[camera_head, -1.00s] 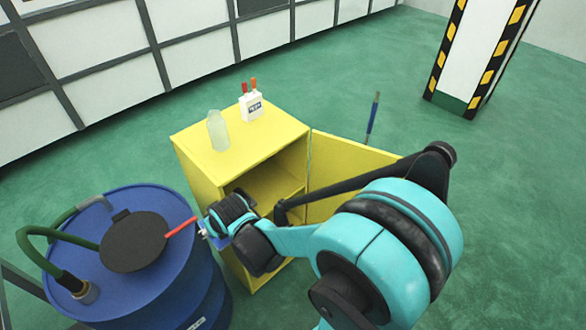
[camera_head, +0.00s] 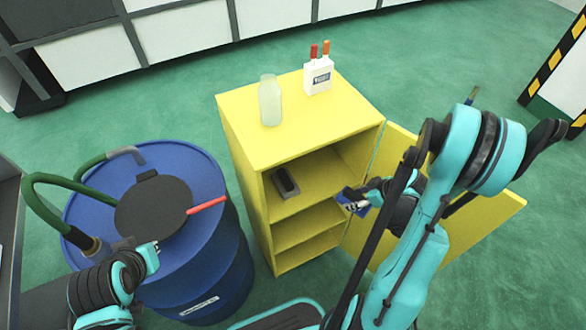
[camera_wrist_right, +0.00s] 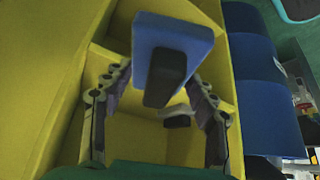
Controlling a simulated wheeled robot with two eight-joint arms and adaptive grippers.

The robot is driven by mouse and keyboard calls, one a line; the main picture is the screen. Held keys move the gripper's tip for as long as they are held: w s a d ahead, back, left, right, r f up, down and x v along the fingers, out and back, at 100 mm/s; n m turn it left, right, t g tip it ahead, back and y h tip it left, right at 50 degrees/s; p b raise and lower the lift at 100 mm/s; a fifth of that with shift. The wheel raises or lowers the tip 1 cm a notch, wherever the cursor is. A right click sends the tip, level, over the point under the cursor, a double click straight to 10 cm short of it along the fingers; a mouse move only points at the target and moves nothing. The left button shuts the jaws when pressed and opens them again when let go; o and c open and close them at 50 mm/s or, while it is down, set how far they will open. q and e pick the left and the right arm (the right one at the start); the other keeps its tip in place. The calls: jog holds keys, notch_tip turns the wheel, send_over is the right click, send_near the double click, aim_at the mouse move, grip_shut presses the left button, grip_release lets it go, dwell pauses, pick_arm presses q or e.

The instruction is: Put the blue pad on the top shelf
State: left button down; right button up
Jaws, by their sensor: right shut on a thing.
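The blue pad (camera_head: 343,203) is in my right gripper (camera_head: 355,199), in front of the yellow cabinet's open side. The right wrist view shows the pad (camera_wrist_right: 172,50) as a blue block with a dark handle, between the two fingers of the gripper (camera_wrist_right: 160,95). The cabinet (camera_head: 300,120) has its door (camera_head: 480,220) swung open to the right. Its top shelf (camera_head: 318,190) holds a dark grey block. The pad is outside the cabinet, to the right of that block. My left gripper (camera_head: 150,255) is at lower left by the drum; its fingers are too small to judge.
The dark grey block (camera_head: 286,183) sits at the shelf's left. A pale bottle (camera_head: 270,102) and a white container with red and orange tops (camera_head: 318,76) stand on the cabinet. A blue drum (camera_head: 205,255) with a hose and red handle stands left of it.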

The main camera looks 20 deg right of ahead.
jog(key=w+a, duration=0.1)
jog(key=w, duration=0.1)
jog(key=w+a+p, duration=0.1)
jog(key=w, duration=0.2)
jog(key=w+a, duration=0.2)
jog(key=shift+w+r+p, duration=0.1)
jog(key=shift+w+p, duration=0.05)
jog(key=shift+p, duration=0.25)
jog(key=w, duration=0.1)
jog(key=w+a+b, duration=0.1)
jog(key=w, duration=0.1)
jog(key=w+a, duration=0.1)
jog(key=w, duration=0.1)
jog(key=shift+w+a+b, duration=0.1)
jog(key=shift+a+b, duration=0.1)
jog(key=shift+b, duration=0.1)
jog(key=w, duration=0.1)
jog(key=w+a, duration=0.1)
jog(key=w+b, duration=0.1)
jog(key=shift+w+a+f, duration=0.2)
jog(key=shift+a+f, duration=0.1)
jog(key=shift+a, duration=0.1)
jog(key=shift+s+d+f+b, duration=0.1)
jog(key=shift+f+b, duration=0.35)
jog(key=shift+f, duration=0.15)
jog(key=o, duration=1.1)
